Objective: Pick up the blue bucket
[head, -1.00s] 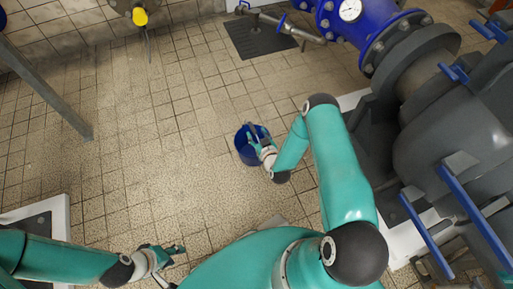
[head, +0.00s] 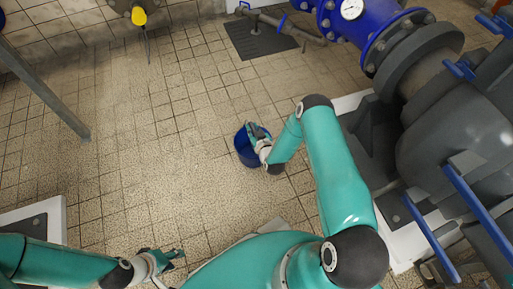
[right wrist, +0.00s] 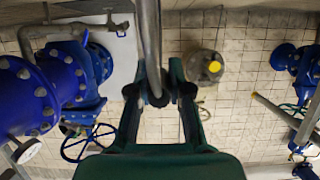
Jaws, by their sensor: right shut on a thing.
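The blue bucket (head: 243,151) stands on the tiled floor near the middle of the head view. My right gripper (head: 257,136) is over the bucket's right side and hides part of its rim and inside. The bucket's body cannot be made out there. My left gripper (head: 176,263) is open and empty, low over the floor at the bottom left.
A large grey pump (head: 455,145) with blue levers stands on a pale plinth to the right. Blue pipework with a gauge (head: 351,9) is at the top right. A dark floor grate (head: 258,38) lies behind the bucket. The floor left of the bucket is clear.

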